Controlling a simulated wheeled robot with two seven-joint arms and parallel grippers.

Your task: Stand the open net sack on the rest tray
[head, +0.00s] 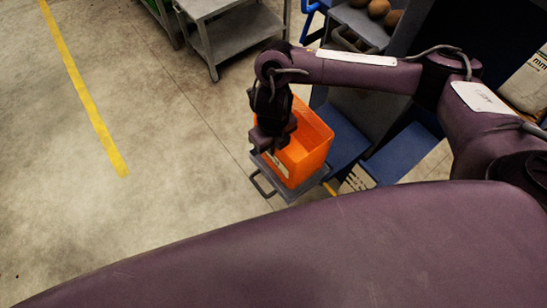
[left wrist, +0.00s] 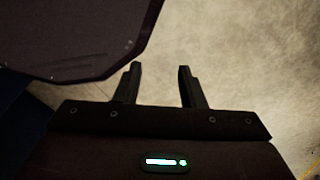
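The open orange sack (head: 315,150) stands upright in the head view, its mouth facing up and a pale label on its near left side. It is over a grey tray (head: 290,193) with a dark loop handle, and seems to rest on it. My right gripper (head: 270,148) points down at the sack's left rim and overlaps it. Its fingertips are too dark and small to show whether they grip the rim. My left gripper (left wrist: 158,80) is open and empty in the left wrist view, with bare floor beyond its fingers.
A grey metal table (head: 235,35) stands at the back. Blue and grey machine panels (head: 345,138) are right of the sack. Potatoes (head: 378,9) lie on a grey chute at the top. The floor at left is clear, with a yellow line (head: 80,85).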

